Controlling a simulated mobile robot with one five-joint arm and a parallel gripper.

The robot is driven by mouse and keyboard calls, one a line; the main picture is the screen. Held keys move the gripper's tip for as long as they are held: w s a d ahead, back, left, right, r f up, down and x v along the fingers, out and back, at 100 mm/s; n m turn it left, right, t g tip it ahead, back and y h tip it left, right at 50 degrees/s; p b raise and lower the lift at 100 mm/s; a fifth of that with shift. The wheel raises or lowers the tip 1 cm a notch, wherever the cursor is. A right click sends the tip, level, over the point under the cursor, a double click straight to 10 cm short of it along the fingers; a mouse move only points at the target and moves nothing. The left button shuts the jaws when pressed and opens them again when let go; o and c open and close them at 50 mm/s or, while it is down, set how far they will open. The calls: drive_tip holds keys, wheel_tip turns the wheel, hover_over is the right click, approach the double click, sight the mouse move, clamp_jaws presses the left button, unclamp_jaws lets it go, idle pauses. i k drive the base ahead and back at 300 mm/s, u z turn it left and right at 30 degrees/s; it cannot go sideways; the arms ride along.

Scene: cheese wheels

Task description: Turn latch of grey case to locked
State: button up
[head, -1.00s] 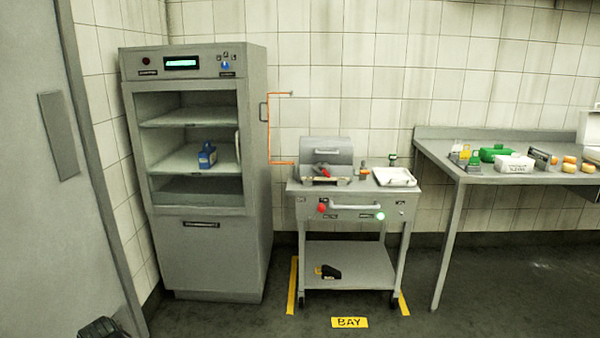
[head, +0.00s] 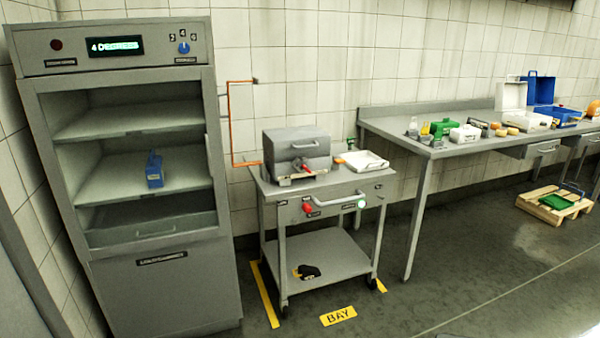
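A grey box with a lid and a front handle (head: 296,146) sits on top of the grey cart at the middle; it looks like the grey case, though I cannot be sure. A small red part (head: 307,168) shows low at its front. It is too small to tell whether this is a latch or which way it is turned. My gripper is not in view.
The cart (head: 335,192) has red and green knobs, a white tray (head: 363,161) on top and a dark tool (head: 308,271) below. A tall open-fronted cabinet (head: 150,275) holds a blue case (head: 154,169). A long bench (head: 420,148) carries several cases. A pallet (head: 553,206) stands right. The front floor is clear.

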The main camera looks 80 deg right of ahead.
sight(304, 167)
drive_tip(key=z, duration=1.2)
drive_tip(key=i, duration=0.25)
drive_tip(key=z, duration=0.05)
